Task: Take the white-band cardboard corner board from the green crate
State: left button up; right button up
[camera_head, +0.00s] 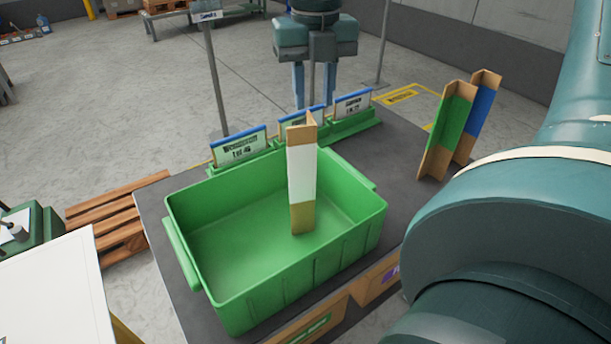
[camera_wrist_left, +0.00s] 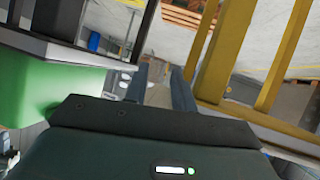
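The white-band cardboard corner board (camera_head: 301,170) stands nearly upright inside the green crate (camera_head: 250,300), toward its right half. It is brown at top and bottom with a wide white band between, and its top rises above the rim.
A green-band board (camera_head: 447,135) and a blue-band board (camera_head: 479,112) stand at the table's right. Label cards (camera_head: 240,150) line the crate's far side. My large arm link covers the right foreground. A wooden pallet (camera_head: 118,215) lies left; a yellow frame (camera_wrist_left: 222,60) is near my left gripper.

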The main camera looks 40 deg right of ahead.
aim_at(313, 118)
jog(key=shift+f+p, duration=0.3)
jog(key=shift+f, duration=2.6)
grip_shut()
